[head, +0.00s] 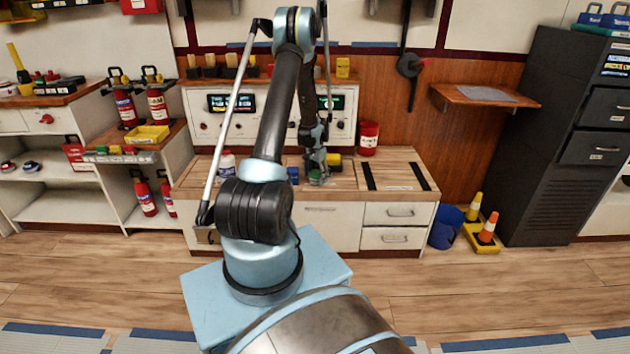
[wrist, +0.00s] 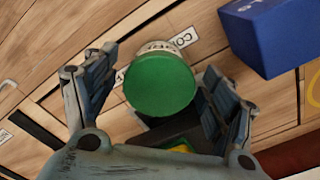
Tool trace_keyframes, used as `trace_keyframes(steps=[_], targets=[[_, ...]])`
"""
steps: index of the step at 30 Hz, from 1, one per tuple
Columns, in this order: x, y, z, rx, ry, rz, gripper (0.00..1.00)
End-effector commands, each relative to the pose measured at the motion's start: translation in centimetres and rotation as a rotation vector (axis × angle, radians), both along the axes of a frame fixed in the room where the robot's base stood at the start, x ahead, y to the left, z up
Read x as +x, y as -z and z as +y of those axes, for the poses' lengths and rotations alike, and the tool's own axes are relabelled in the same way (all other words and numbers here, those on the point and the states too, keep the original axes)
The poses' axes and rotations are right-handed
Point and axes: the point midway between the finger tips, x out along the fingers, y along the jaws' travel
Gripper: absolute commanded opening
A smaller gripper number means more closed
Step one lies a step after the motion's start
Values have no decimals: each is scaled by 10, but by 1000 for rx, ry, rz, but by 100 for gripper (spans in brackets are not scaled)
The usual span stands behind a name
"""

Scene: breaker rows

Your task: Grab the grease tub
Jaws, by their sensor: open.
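A small tub with a round green lid and a pale label (wrist: 160,85) stands on the wooden bench top, seen from above in the wrist view. I take it to be the grease tub; its label is only partly readable. My gripper (wrist: 163,95) is open, with one finger to the left of the tub and one to the right. The fingers show no clear contact with it. In the head view my gripper (head: 318,172) is low over the bench, and the green tub (head: 316,180) shows just beneath it, mostly hidden.
A blue box (wrist: 268,35) stands close to the tub at the upper right of the wrist view. On the bench (head: 393,172) a white bottle (head: 227,163) stands left and a red canister (head: 368,138) stands right. The bench's right part, with black strips, is clear.

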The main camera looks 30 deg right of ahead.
Motion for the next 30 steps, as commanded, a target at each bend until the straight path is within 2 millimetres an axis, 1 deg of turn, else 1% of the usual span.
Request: trace_keyframes(steps=[2,8,9,11,12,14,15,16,25,28,30], targets=[[0,4,0,0,0,0,77],[0,4,0,0,0,0,77],[0,4,0,0,0,0,68],[0,4,0,0,0,0,55],[0,4,0,0,0,0,45],[0,4,0,0,0,0,32],[0,4,0,0,0,0,23],[0,4,0,0,0,0,19],[0,2,0,0,0,0,19],[0,-4,0,0,0,0,19],[0,-12,1,0,0,0,19]])
